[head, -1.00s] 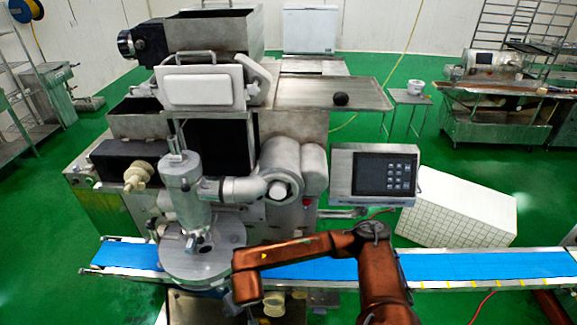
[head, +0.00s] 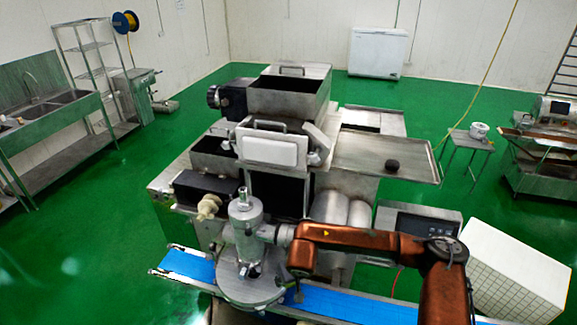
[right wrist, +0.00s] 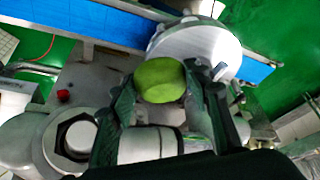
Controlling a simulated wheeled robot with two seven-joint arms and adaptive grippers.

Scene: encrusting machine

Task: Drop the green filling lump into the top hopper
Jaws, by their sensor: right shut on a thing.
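The green filling lump (right wrist: 160,80) is a rounded green piece between the dark fingers of my right gripper (right wrist: 165,85) in the right wrist view. The gripper is shut on it. In the head view my right arm reaches in from the right above the blue belt, and neither its fingers nor the lump can be made out there. The top hopper (head: 290,98) is an open metal box at the upper back of the machine, farther back than my right arm. My left gripper is not in view.
A metal side tray (head: 375,155) holds a dark round lump (head: 393,165). A lower open bin (head: 212,155) and a white block (head: 270,148) sit in front of the hopper. A vertical metal cylinder (head: 245,225) stands near my right arm, over the blue belt (head: 350,305).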

